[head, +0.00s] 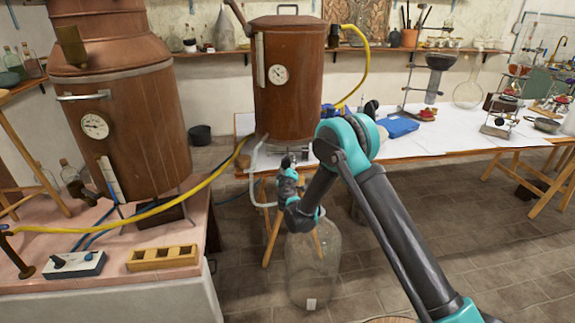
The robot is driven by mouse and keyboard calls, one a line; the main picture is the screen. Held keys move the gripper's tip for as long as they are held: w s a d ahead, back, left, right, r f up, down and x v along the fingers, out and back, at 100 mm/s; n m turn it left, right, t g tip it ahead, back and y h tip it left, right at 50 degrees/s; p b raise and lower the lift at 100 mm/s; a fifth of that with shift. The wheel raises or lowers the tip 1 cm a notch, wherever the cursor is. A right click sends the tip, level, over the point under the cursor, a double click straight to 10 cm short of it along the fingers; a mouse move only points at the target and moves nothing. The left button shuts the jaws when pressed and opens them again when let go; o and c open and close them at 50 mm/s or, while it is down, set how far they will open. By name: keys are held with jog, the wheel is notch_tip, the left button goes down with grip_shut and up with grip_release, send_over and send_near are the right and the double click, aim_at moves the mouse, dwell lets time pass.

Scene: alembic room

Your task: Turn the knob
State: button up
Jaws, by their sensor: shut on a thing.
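My gripper (287,167) is at the lower front of the middle copper vessel (290,90), beside the metal outlet pipe (256,155). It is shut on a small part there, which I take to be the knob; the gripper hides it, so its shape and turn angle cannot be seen. My arm reaches in from the lower right. A separate control box (75,265) with a small dark knob (57,261) stands on the pink bench at left, away from my gripper.
A large glass jar (312,270) stands on the floor under my gripper. A yellow hose (190,191) runs from the left bench to the vessel. A bigger copper still (130,130) stands at left. A paper-covered table (450,135) extends right. Tiled floor is clear in the middle right.

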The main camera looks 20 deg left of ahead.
jog(key=n, duration=0.5)
jog(key=shift+n, duration=0.3)
jog(key=n, duration=0.5)
jog(key=shift+s+f+n, duration=0.1)
jog(key=shift+n, duration=0.3)
jog(key=o, duration=1.2)
jog(key=shift+c, duration=0.2)
jog(key=v, duration=0.7)
jog(key=shift+s, duration=0.2)
